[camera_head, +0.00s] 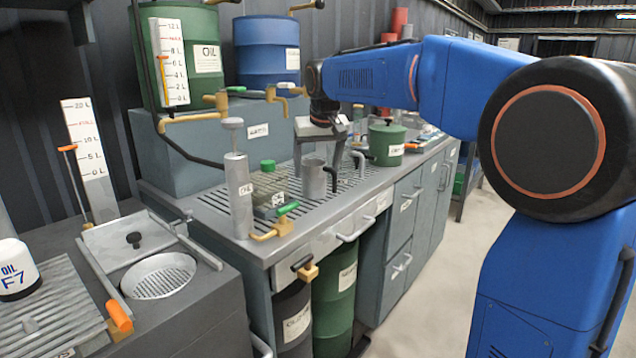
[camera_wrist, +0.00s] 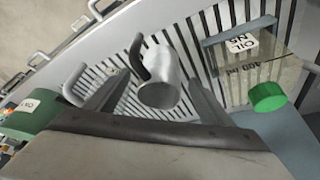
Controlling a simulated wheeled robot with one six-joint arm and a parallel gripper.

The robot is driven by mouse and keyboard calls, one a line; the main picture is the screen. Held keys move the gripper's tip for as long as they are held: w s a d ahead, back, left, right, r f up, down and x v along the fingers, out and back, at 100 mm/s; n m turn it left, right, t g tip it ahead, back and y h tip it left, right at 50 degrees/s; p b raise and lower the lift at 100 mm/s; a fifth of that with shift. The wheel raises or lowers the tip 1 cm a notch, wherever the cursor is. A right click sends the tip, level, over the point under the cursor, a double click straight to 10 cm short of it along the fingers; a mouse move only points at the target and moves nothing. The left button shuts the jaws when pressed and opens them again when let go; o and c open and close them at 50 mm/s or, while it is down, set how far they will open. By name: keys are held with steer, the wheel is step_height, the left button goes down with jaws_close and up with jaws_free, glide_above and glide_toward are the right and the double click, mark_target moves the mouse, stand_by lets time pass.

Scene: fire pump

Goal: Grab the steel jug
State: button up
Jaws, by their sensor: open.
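The steel jug (camera_head: 314,176) is a small grey metal cup with a dark handle. It stands upright on the slatted grey worktop, between the clear oil container and the green pot. My gripper (camera_head: 322,140) is above and just behind it, pointing down. In the wrist view the jug (camera_wrist: 160,88) lies ahead, between the two spread fingers of my gripper (camera_wrist: 150,95), with its dark handle (camera_wrist: 138,57) toward the upper left. The jaws are open and do not visibly touch the jug. Part of the fingers is hidden behind the jug in the head view.
A tall grey cylinder (camera_head: 238,190) stands further left. A green pot (camera_head: 386,142) stands right. Brass taps (camera_head: 280,92) and oil drums (camera_head: 267,50) are behind.

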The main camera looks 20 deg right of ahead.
mark_target(315, 174)
steer(key=x, duration=0.3)
steer(key=shift+w+f, duration=0.25)
steer(key=shift+f, duration=0.05)
steer(key=shift+a, duration=0.1)
steer(key=c, duration=1.3)
steer(key=shift+c, duration=0.2)
steer(key=shift+r, duration=0.2)
step_height(315, 174, up, 9)
steer(key=shift+r, duration=0.25)
